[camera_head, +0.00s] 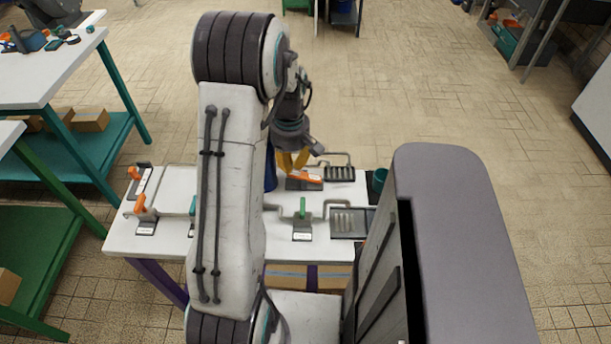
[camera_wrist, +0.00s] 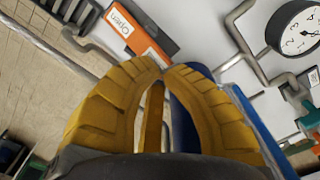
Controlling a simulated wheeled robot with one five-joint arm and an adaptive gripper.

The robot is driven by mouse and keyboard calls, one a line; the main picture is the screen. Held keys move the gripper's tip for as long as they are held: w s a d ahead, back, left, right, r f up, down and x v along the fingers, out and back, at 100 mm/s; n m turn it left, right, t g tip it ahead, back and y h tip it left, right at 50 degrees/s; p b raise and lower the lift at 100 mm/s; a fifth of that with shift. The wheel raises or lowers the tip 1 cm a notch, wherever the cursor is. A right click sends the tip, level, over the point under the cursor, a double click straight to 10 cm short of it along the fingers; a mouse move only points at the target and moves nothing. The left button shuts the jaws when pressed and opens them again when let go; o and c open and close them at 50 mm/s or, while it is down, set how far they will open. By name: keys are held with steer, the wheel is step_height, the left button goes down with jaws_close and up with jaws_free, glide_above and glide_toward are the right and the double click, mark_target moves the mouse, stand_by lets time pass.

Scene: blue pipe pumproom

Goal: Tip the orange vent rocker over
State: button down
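An orange rocker (camera_head: 304,176) sits on a dark base on the white table, just beneath my gripper in the head view. In the wrist view the orange rocker (camera_wrist: 142,33) lies just beyond the fingertips, with a white label that seems to read "Open". My gripper (camera_head: 297,168) points down at the table. In the wrist view the yellow fingers of my gripper (camera_wrist: 165,70) meet at their tips, with nothing seen between them. Whether the fingertips touch the rocker I cannot tell. My arm hides part of the table.
A green-handled valve (camera_head: 302,210) stands in front of the rocker. Two orange-handled fittings (camera_head: 140,204) stand at the table's left. A round gauge (camera_wrist: 297,27) and grey pipes lie at right in the wrist view. A blue part (camera_head: 270,170) stands left of my gripper.

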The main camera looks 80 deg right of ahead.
mark_target(292, 172)
steer(key=shift+f+b, duration=0.35)
steer(key=shift+f, duration=0.2)
steer(key=shift+a+f, duration=0.1)
steer(key=shift+f, duration=0.05)
stand_by(0.5)
steer(key=shift+w+r+p, duration=0.1)
steer(key=shift+r+p, duration=0.5)
steer(key=shift+r, duration=0.3)
step_height(292, 172, up, 7)
steer(key=p, duration=0.5)
steer(key=shift+f, duration=0.1)
